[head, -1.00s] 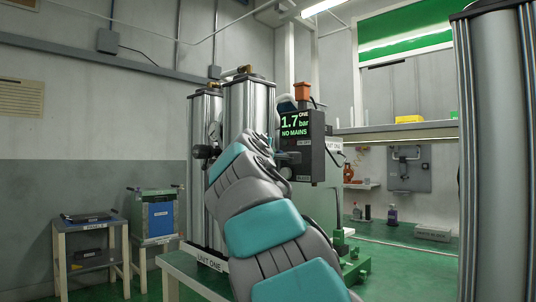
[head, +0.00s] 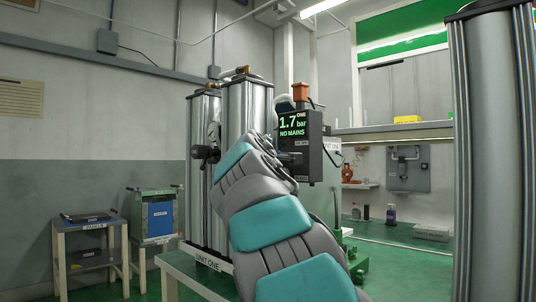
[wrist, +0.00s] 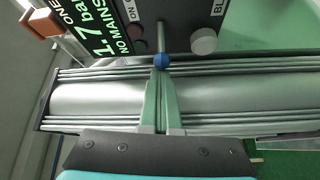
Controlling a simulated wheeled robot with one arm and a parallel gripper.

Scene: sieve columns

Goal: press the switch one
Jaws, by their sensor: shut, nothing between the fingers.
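The dark unit one box (head: 312,165) reads "ONE 1.7 bar NO MAINS" in green. It also shows in the wrist view (wrist: 118,12), upper left. In the head view my arm hides the fingers.
Metal columns (head: 248,115) stand left of the box, and behind the gripper in the wrist view. A large column (head: 490,150) stands at the right. An orange cap (head: 301,92) tops the box. Small tables (head: 90,229) are at the left.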

